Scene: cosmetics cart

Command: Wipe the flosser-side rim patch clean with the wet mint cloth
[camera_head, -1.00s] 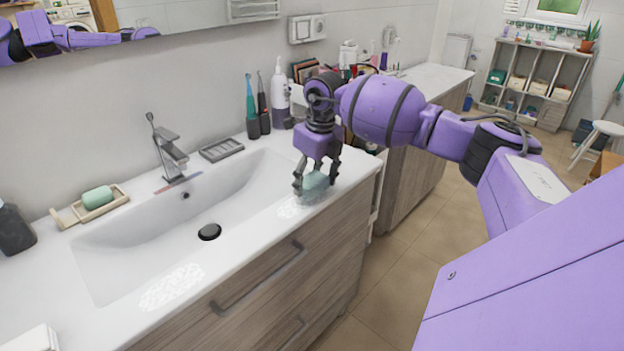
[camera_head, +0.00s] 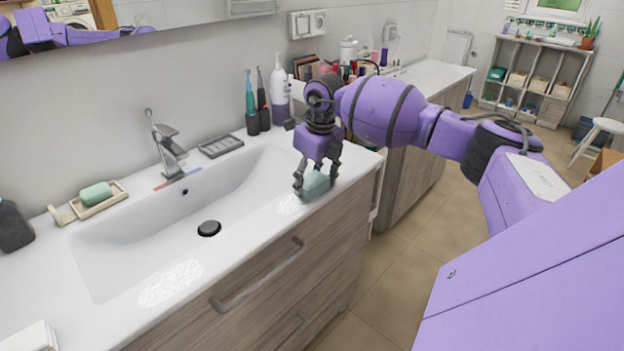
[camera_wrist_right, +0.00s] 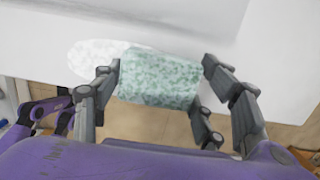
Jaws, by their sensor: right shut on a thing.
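My right gripper (camera_head: 316,183) is shut on the mint cloth (camera_head: 315,184) at the front right rim of the washbasin. The cloth lies against the white rim, and in the right wrist view it shows as a speckled mint bundle (camera_wrist_right: 160,76) between the fingers. A whitish, mottled rim patch (camera_wrist_right: 92,58) shows beside the cloth in the right wrist view; part of it may be hidden under the cloth. In the head view only a faint trace of this patch (camera_head: 287,206) shows left of the fingers. A second mottled patch (camera_head: 172,284) lies on the front left rim. My left gripper is not in view.
The basin (camera_head: 150,235) with its faucet (camera_head: 168,150) is left of my right gripper. Electric brushes (camera_head: 251,105) and a white-purple flosser (camera_head: 279,90) stand behind it. A soap dish (camera_head: 98,205) is at the left. The floor right of the cabinet is open.

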